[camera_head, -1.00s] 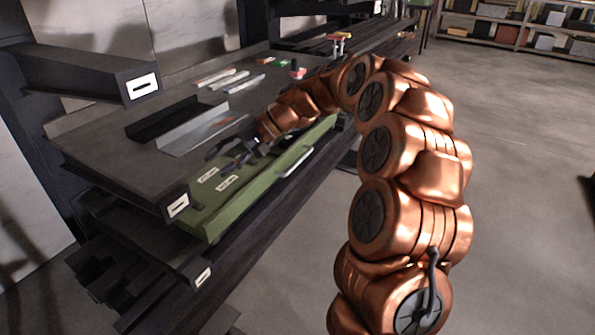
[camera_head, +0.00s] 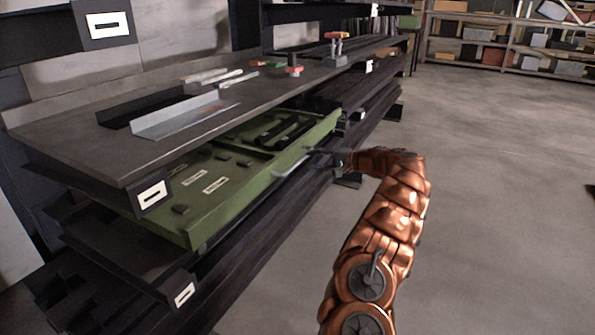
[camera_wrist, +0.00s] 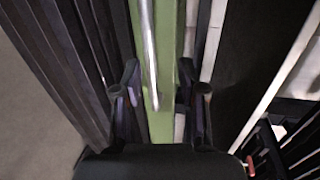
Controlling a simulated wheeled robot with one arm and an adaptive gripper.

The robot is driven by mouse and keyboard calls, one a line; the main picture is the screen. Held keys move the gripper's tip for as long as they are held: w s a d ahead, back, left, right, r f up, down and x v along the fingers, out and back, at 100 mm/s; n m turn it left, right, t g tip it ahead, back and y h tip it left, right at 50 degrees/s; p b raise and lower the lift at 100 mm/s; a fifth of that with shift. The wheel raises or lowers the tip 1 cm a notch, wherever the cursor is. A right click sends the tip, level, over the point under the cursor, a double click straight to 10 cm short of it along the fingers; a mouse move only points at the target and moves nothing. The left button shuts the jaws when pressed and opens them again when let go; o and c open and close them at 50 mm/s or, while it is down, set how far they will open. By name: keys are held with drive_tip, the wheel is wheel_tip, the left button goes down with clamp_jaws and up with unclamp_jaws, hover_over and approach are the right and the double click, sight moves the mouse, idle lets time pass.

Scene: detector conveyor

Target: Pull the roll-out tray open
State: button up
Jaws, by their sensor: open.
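The green roll-out tray (camera_head: 232,205) sticks partly out from under the grey worktop, with dark pieces and white labels inside. Its pale bar handle (camera_head: 292,166) runs along the front face. My gripper (camera_head: 309,152) is at the far end of that handle, small and partly unclear in the head view. In the wrist view my gripper (camera_wrist: 158,92) is open, its two dark fingers on either side of the green tray front (camera_wrist: 161,125).
Dark shelf beams (camera_head: 240,262) lie below the tray. The floor (camera_head: 480,200) to the right is clear.

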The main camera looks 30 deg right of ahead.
sight(300, 159)
drive_tip(key=shift+w+a+f+b, duration=0.4)
drive_tip(key=shift+w+f, duration=0.1)
drive_tip(key=shift+w, duration=0.6)
drive_tip(key=shift+w+a+f+b, duration=0.35)
drive_tip(key=shift+w+f, duration=0.1)
drive_tip(key=shift+w, duration=0.6)
drive_tip(key=shift+w+a+f+b, duration=0.3)
drive_tip(key=shift+w+f+b, duration=0.15)
drive_tip(key=shift+w, duration=0.65)
clamp_jaws()
